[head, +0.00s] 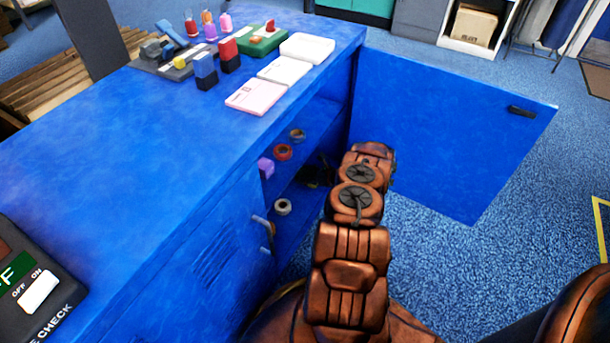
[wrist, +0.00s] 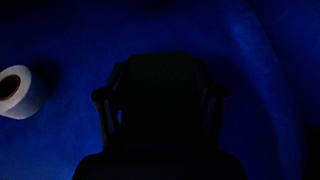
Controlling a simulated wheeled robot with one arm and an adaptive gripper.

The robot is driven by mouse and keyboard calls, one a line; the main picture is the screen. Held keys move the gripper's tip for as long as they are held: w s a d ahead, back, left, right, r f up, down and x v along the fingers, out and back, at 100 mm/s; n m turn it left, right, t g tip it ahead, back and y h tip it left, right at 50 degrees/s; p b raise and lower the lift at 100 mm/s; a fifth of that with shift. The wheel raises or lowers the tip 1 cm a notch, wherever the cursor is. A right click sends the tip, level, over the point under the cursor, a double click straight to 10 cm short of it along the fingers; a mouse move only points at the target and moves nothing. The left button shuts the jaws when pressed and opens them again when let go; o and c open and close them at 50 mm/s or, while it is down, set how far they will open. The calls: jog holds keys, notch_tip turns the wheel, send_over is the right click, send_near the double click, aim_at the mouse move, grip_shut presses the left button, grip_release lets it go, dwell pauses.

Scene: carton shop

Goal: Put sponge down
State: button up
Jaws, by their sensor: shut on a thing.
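My gripper (wrist: 160,100) is shut on a dark block, the sponge (wrist: 160,75), in the wrist view. The picture is very dark there, so the sponge's colour and its exact contact with the blue surface cannot be told. In the head view my arm reaches into the open blue cabinet (head: 320,112), and my gripper (head: 318,172) is a dark shape in its shadow. The sponge cannot be clearly made out in the head view.
A white tape roll (wrist: 30,92) lies left of my gripper. Other tape rolls (head: 283,152) and a purple block (head: 265,168) sit on the cabinet shelves. The open door (head: 440,130) stands to the right. Stamps and pads (head: 205,65) crowd the far countertop.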

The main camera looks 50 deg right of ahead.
jog(key=o, duration=0.7)
jog(key=shift+f, duration=0.1)
jog(key=shift+o, duration=0.2)
jog(key=shift+s+r, duration=0.15)
jog(key=shift+r, duration=0.1)
jog(key=p+v, duration=0.3)
jog(key=v, duration=0.7)
jog(key=shift+s+d, duration=0.2)
jog(key=shift+s, duration=0.1)
jog(key=shift+s+d+r+p, duration=0.1)
jog(key=shift+s+r+p, duration=0.15)
jog(key=shift+s, duration=0.25)
